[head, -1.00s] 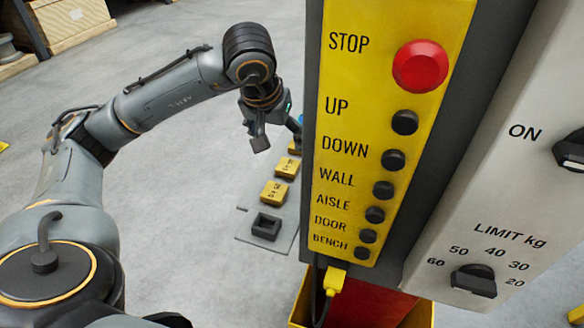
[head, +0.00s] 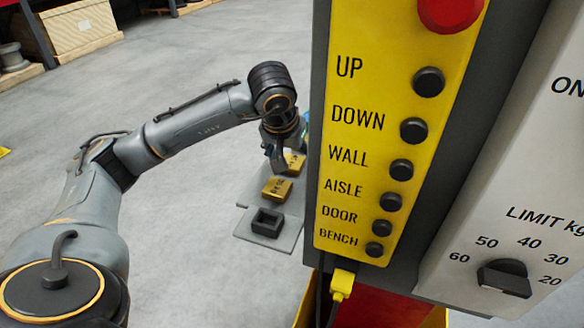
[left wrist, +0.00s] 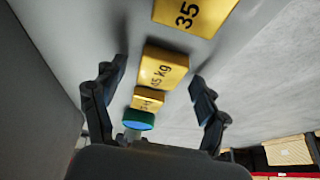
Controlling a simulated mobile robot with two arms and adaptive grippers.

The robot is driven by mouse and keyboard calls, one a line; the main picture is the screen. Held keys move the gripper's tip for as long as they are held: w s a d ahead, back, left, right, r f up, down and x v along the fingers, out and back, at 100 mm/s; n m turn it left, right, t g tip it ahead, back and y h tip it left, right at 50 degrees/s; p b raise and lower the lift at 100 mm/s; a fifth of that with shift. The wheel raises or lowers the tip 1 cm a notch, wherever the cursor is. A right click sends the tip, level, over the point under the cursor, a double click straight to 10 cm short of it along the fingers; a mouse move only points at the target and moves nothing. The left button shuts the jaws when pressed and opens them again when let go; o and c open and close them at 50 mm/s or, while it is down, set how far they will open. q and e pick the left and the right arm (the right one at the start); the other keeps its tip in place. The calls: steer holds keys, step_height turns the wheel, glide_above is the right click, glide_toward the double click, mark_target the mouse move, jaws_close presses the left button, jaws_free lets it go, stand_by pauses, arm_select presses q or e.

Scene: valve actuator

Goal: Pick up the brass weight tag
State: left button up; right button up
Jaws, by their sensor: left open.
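Several yellow-gold weight tags stand in a row on a grey plate (head: 246,223). In the head view one tag (head: 277,189) is in front and another (head: 295,163) is behind it, partly hidden by my gripper. In the left wrist view a tag marked 35 (left wrist: 190,14) is at the top edge, one marked 45 kg (left wrist: 163,68) shows between the fingers, and a smaller-looking one (left wrist: 147,100) lies beyond. I cannot tell which is the brass one. My left gripper (head: 280,160), also in the wrist view (left wrist: 158,72), is open and empty, pointing down at the tags. My right gripper is not in view.
A round blue-green part (left wrist: 139,119) is close beyond the tags. The yellow button panel (head: 345,200) stands tall just right of the plate. Open floor lies to the left.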

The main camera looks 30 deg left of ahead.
arm_select(q)
steer(key=shift+s, duration=0.1)
steer(key=shift+c, duration=0.2)
steer(key=shift+r, duration=0.1)
steer(key=c, duration=1.3)
